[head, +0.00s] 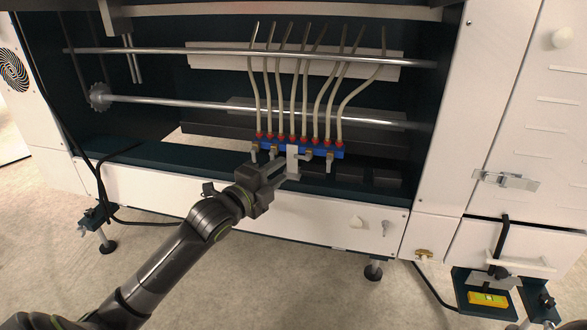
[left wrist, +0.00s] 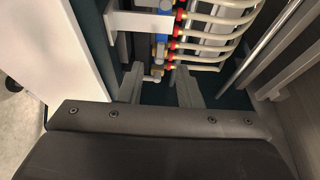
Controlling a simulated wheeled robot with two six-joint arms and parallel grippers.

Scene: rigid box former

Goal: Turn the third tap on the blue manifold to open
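The blue manifold (head: 325,151) is mounted low inside the open machine bay, with a row of red fittings and pale hoses rising from it. Small brass-and-grey taps hang along its front, such as one at the left end (head: 255,155) and one at the right end (head: 330,161). My left gripper (head: 287,169) is at the manifold's front, near its middle, and hides part of it. In the left wrist view the fingers (left wrist: 160,88) are apart, with a tap (left wrist: 155,72) showing between or just beyond them. I cannot tell whether they touch it. My right gripper is out of view.
A white bracket (head: 292,157) stands at the manifold's middle, close to my fingers. A white sill panel (head: 330,222) runs below, and metal rods (head: 170,100) cross the bay behind. A latch (head: 505,180) is on the right cabinet. The floor in front is mostly clear.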

